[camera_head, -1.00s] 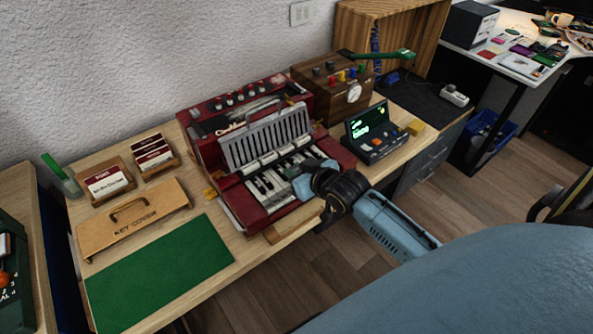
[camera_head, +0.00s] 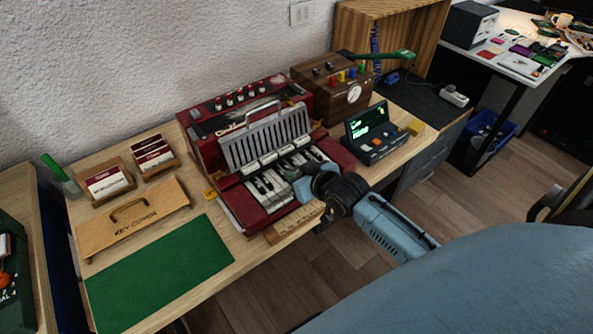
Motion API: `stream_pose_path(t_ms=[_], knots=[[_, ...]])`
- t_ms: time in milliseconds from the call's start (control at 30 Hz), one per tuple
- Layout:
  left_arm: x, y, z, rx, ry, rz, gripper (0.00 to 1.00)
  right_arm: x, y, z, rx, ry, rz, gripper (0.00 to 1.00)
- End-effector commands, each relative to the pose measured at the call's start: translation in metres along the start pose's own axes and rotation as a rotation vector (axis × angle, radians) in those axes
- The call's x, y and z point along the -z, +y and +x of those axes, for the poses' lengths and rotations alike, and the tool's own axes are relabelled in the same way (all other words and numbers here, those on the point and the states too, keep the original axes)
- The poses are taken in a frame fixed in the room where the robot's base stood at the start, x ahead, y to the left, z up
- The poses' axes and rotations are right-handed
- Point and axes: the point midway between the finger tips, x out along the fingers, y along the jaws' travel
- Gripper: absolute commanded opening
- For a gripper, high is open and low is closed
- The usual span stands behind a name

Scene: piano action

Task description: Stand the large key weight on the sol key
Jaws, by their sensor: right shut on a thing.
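The red piano action model (camera_head: 268,207) stands on the wooden desk, with white and black keys (camera_head: 263,189) along its front. I cannot tell which key is sol. My right gripper (camera_head: 301,187) is at the right front part of the keys, seen from behind, and covers some of them. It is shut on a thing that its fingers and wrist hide. I cannot make out the large key weight anywhere in view. My left gripper is not in view.
A wooden ledge (camera_head: 294,223) lies at the model's front edge. A small screen device (camera_head: 370,133) and a wooden box with knobs (camera_head: 335,88) stand to its right. The key cover (camera_head: 135,222), card holders (camera_head: 107,183) and a bare green mat (camera_head: 160,272) are on the left.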

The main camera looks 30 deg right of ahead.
Motion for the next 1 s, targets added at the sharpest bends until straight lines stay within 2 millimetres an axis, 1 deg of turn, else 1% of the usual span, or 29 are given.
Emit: stream_pose_path(t_ms=[433, 1000], knots=[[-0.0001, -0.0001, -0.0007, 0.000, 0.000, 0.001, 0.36, -0.0001, -0.0002, 0.0000, 0.000, 0.002, 0.000, 0.00], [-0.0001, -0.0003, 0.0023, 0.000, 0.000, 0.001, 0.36, -0.0055, -0.0003, 0.0032, 0.001, 0.003, 0.000, 0.00]])
